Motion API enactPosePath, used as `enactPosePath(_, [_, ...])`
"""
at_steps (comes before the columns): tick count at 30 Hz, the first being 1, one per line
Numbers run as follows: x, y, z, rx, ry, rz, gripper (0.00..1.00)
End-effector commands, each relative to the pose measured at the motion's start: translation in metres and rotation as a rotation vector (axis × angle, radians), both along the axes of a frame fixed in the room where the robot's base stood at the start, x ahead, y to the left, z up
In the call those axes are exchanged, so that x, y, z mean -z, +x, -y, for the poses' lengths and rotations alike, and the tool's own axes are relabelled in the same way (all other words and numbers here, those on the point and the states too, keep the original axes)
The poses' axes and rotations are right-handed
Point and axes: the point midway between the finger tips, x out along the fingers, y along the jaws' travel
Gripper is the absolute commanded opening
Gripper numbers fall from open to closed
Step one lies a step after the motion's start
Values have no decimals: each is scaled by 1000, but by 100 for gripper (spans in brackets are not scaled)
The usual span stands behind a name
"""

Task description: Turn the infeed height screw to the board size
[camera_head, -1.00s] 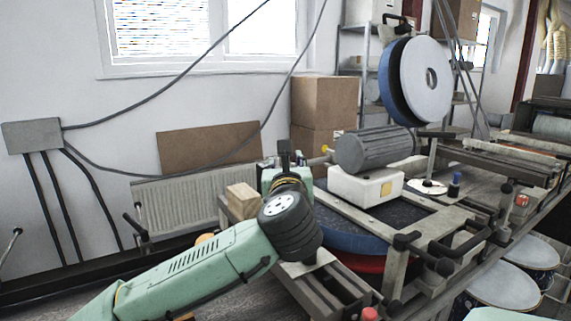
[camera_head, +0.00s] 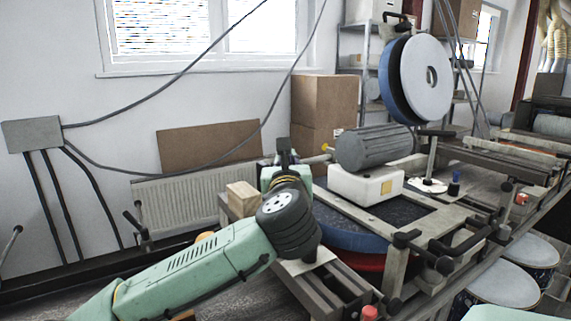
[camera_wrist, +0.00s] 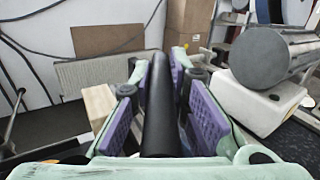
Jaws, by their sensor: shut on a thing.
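My gripper (camera_wrist: 160,95) is shut on a black round bar (camera_wrist: 160,112), with its purple pads on either side in the wrist view. The bar looks like the handle of the infeed height screw; its lower end is hidden by my gripper. In the head view my gripper (camera_head: 284,168) is at the left end of the machine, and a black stub (camera_head: 283,146) stands up from it. The rest of the screw is hidden behind my wrist. No height scale can be read.
A pale wooden block (camera_head: 242,198) lies just left of my gripper. A grey motor (camera_head: 374,148) on a white housing (camera_head: 365,186) stands close on the right. Cardboard boxes (camera_head: 322,105) and a radiator (camera_head: 185,192) are behind.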

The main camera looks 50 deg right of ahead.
Motion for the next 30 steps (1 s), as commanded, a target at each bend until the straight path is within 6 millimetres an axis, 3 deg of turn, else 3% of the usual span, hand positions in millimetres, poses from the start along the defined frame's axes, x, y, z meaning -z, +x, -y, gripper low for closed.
enactPosePath(8, [2,0,0,99,3,-2,0])
enactPosePath(30, [4,-4,2,586,11,1,0])
